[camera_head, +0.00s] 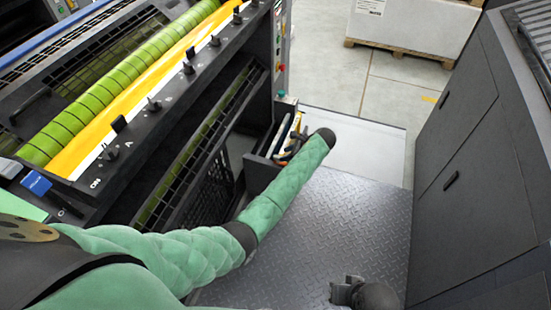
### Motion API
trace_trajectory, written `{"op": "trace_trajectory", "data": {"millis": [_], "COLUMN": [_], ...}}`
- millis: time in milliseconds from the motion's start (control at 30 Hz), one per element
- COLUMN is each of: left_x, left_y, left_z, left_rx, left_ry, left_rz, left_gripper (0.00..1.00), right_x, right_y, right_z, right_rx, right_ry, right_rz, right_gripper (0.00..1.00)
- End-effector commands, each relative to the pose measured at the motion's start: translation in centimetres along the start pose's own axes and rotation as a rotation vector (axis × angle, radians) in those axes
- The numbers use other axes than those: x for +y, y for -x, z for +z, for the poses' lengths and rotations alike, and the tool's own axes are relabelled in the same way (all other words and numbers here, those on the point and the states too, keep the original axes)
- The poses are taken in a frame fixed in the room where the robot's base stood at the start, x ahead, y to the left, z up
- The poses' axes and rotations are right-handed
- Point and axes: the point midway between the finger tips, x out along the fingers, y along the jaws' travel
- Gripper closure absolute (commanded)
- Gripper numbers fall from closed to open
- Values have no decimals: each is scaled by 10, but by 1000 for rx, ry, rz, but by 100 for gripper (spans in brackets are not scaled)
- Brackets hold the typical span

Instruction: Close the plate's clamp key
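My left arm in its green sleeve reaches over the tread plate to the end of the press unit. My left gripper (285,154) is just left of its black wrist, at a narrow dark recess with light, upright edges. It is small and partly covered, so I cannot tell its opening or whether it touches anything. I cannot make out the plate's clamp key for sure; it may be hidden by the gripper. A small yellow-orange strip (296,124) stands just behind the gripper. My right gripper (342,291) shows only in part at the bottom edge, dark grey, low over the floor plate.
The ink unit's green roller (110,98) and a yellow-and-white band (150,80) lie upper left, above a black rail with several knobs (153,104). A dark cabinet (465,160) bounds the right. The tread-plate floor (345,225) between is clear. A white block on a pallet (410,25) stands behind.

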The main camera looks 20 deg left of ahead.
Motion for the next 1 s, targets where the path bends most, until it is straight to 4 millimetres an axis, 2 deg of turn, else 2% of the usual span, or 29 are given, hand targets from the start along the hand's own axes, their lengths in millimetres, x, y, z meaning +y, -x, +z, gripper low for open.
{"op": "trace_trajectory", "data": {"millis": [500,700,933,1000], "left_x": [0,0,0,0], "left_y": [-65,-74,-74,-74], "left_z": [0,0,0,0], "left_rx": [0,1,1,1], "left_ry": [1,2,3,3], "left_rz": [1,0,0,0], "left_gripper": [62,62,62,76], "right_x": [3,3,3,3], "right_y": [5,6,6,6], "right_z": [1,1,2,2], "right_rx": [-12,-14,-16,-16], "right_ry": [-2,-3,-2,-2], "right_rz": [8,9,9,9], "right_gripper": [100,100,100,100]}}
